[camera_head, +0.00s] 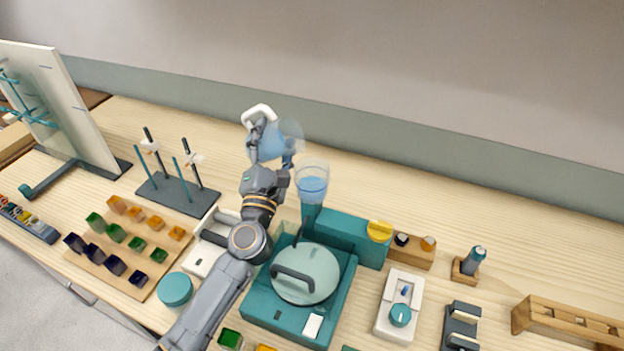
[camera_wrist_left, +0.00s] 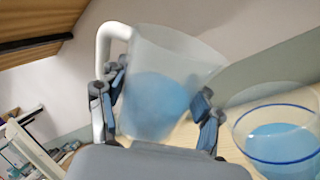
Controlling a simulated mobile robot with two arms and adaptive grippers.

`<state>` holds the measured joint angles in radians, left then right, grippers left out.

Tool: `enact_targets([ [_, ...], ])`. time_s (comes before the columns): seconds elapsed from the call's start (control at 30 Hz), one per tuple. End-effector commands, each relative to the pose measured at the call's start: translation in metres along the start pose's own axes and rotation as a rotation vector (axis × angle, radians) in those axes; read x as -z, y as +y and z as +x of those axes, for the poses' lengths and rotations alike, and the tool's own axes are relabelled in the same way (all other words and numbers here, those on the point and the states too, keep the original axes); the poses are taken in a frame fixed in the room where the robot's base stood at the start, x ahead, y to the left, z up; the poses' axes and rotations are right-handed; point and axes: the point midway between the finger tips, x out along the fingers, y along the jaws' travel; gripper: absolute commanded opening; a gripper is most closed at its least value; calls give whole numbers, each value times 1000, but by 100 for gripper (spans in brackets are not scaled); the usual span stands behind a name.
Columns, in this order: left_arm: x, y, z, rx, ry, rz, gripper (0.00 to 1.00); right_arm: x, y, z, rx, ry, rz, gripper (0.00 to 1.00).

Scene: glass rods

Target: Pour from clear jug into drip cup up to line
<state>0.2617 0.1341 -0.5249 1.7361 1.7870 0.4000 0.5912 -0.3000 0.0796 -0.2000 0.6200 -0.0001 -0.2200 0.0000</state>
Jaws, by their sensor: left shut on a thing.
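The clear jug (camera_wrist_left: 165,85) has a white handle and holds blue liquid; in the left wrist view it is tilted toward the cup. It also shows in the head view (camera_head: 291,131). My left gripper (camera_head: 272,153) is shut on the jug, with a finger on either side of it, up and left of the cup. The drip cup (camera_head: 313,180) is clear with blue liquid in it and stands on a teal column of the machine. My right gripper is not seen.
The teal machine (camera_head: 262,318) with a round handled lid (camera_head: 312,273) stands in front of the cup. A dark stand with rods (camera_head: 178,194) and a board of coloured cups (camera_head: 128,248) lie left. The table behind the cup is clear.

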Motion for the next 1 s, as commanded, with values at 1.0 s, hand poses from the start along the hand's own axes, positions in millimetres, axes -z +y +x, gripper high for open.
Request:
enact_targets([
  [1.0, -3, 3, 1, -1, -18, 42, 19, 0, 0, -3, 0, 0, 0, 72],
])
